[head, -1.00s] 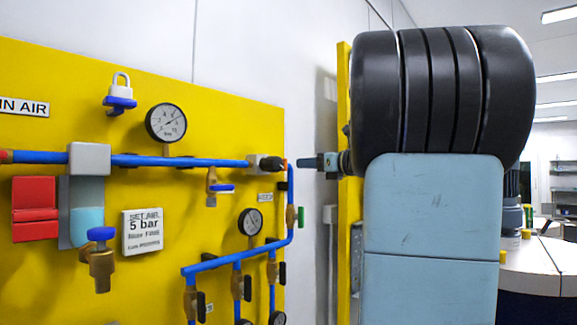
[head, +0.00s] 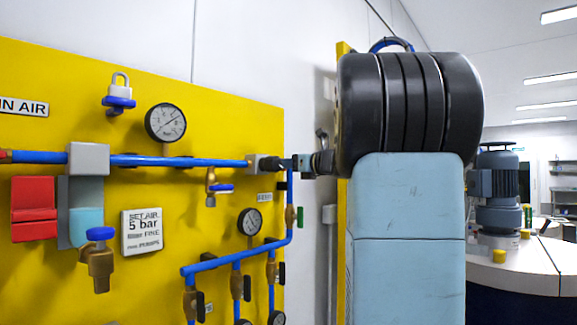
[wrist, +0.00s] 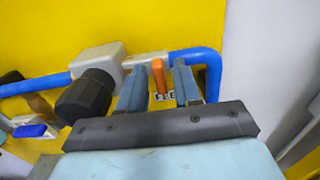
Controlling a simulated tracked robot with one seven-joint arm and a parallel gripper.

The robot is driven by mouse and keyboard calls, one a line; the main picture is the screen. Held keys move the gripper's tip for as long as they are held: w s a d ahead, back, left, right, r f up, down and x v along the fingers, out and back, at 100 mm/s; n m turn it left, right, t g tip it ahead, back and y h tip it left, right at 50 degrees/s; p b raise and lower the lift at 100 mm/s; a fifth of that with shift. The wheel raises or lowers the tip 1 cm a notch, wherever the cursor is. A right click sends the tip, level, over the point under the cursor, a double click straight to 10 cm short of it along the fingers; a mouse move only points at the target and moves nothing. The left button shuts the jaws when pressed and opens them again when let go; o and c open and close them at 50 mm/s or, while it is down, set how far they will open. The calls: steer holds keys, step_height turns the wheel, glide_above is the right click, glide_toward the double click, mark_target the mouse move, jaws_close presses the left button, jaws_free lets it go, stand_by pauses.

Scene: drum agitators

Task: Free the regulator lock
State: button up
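The regulator is a pale grey block (head: 253,161) with a black knob (head: 270,165) on the blue air pipe. In the wrist view its block (wrist: 97,62) and its knob (wrist: 84,98) sit left of my fingers. A small orange tab (wrist: 158,76), apparently the lock, stands on a pale fitting right of the block. My gripper (wrist: 160,82) is open, one blue-grey finger on each side of the tab, with gaps showing. The left finger is between the knob and the tab. In the head view my gripper (head: 302,163) is at the knob's right, and the tab is hidden.
The blue pipe (head: 291,205) bends down just beyond the tab, with a green-handled valve (head: 299,216) below. A gauge (head: 249,222) and a blue-handled valve (head: 212,189) hang nearby. The yellow panel (head: 230,120) lies behind. A white wall (wrist: 255,70) is at right.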

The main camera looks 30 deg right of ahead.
jaws_close()
steer(key=shift+n, duration=0.3)
steer(key=n, duration=1.7)
steer(key=shift+a+f, duration=0.2)
steer(key=shift+f, duration=0.2)
steer(key=shift+f+n, duration=0.1)
steer(key=shift+n, duration=0.2)
steer(key=shift+o, duration=0.7)
jaws_free()
steer(key=shift+s+r, duration=0.1)
steer(key=shift+r, duration=0.1)
